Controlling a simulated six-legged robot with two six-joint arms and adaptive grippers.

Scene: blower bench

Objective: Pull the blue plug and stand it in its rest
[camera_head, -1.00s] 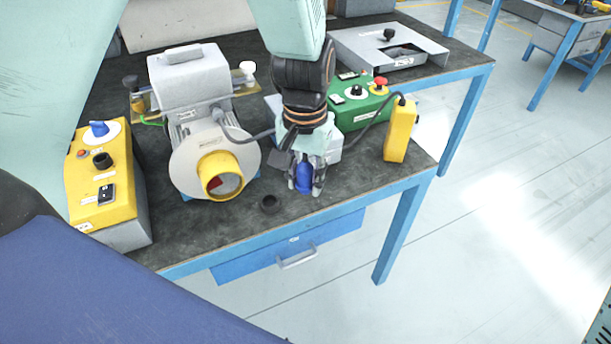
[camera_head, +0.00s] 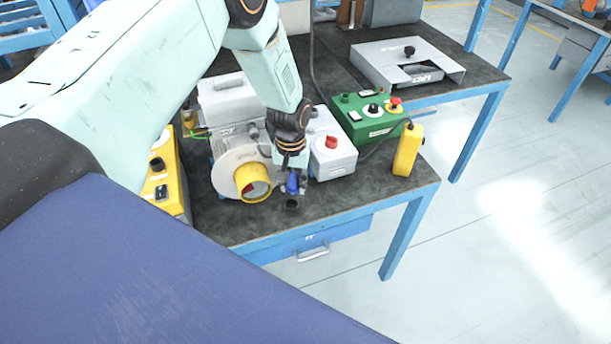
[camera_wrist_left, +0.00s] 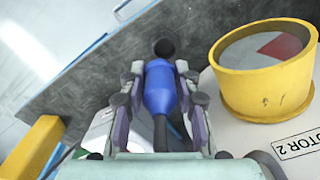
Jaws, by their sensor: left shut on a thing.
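My left gripper (camera_head: 293,186) is shut on the blue plug (camera_head: 293,182) and holds it above the dark bench top near the front edge. The left wrist view shows the plug (camera_wrist_left: 160,88) between the fingers, with its dark cable running back toward the wrist. A small round black rest (camera_head: 291,205) stands on the bench just in front of the plug in the head view. The rest also shows right beyond the plug's end in the left wrist view (camera_wrist_left: 164,48). I cannot tell whether plug and rest touch. My right gripper is not in view.
The blower's yellow-rimmed outlet (camera_head: 254,182) is close on the left of the gripper. A grey box with a red knob (camera_head: 332,158) stands close on the right.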

